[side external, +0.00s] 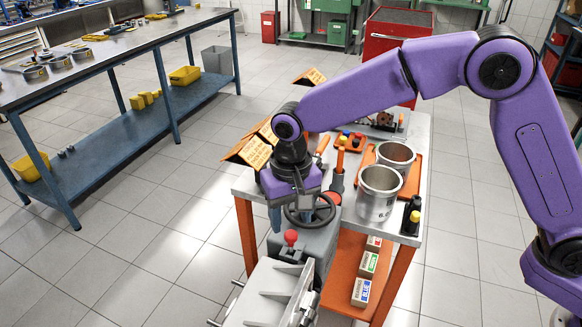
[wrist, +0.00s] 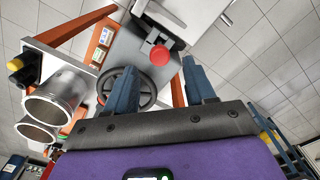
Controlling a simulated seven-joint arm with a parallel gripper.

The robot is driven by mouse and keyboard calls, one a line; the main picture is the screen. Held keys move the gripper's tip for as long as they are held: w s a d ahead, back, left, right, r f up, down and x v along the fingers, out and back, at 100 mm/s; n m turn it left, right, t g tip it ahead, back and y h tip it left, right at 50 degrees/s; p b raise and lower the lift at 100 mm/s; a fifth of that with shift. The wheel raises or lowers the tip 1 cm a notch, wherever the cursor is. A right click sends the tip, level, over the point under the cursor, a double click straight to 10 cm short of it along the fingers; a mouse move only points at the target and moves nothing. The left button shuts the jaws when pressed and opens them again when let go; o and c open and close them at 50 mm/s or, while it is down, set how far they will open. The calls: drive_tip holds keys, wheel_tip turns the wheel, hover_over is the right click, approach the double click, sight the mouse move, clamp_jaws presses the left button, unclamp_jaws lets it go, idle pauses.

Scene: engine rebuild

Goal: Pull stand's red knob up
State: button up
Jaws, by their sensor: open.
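The red knob (side external: 290,238) sits on top of the grey stand (side external: 318,245), in front of a dark handwheel (side external: 322,212). In the wrist view the red knob (wrist: 159,54) shows between and beyond my two blue fingertips, with the handwheel (wrist: 142,92) closer, behind the left finger. My gripper (side external: 289,217) is open and empty, pointing down above the stand, a little behind and above the knob. The gap between the fingers also shows in the wrist view (wrist: 162,66). No contact with the knob is visible.
A work table (side external: 408,235) behind the stand carries two metal cylinders (side external: 378,190), a dark bottle (side external: 411,215) and tools. Small boxes (side external: 362,290) lie on its lower shelf. Floor to the left is clear.

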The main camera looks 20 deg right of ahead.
sight(291, 234)
wheel_tip(291, 234, up, 14)
idle(0.4)
idle(0.4)
drive_tip(key=s+d+f+n, duration=0.4)
drive_tip(key=s+d+n, duration=0.2)
drive_tip(key=s+d, duration=0.7)
drive_tip(key=s+d+f+n, duration=0.4)
drive_tip(key=s+d+n, duration=0.2)
drive_tip(key=s+d, duration=0.7)
drive_tip(key=d, duration=0.3)
drive_tip(key=shift+s+d+f+n, duration=0.2)
drive_tip(key=shift+s+d+n, duration=0.05)
drive_tip(key=shift+s+n, duration=0.1)
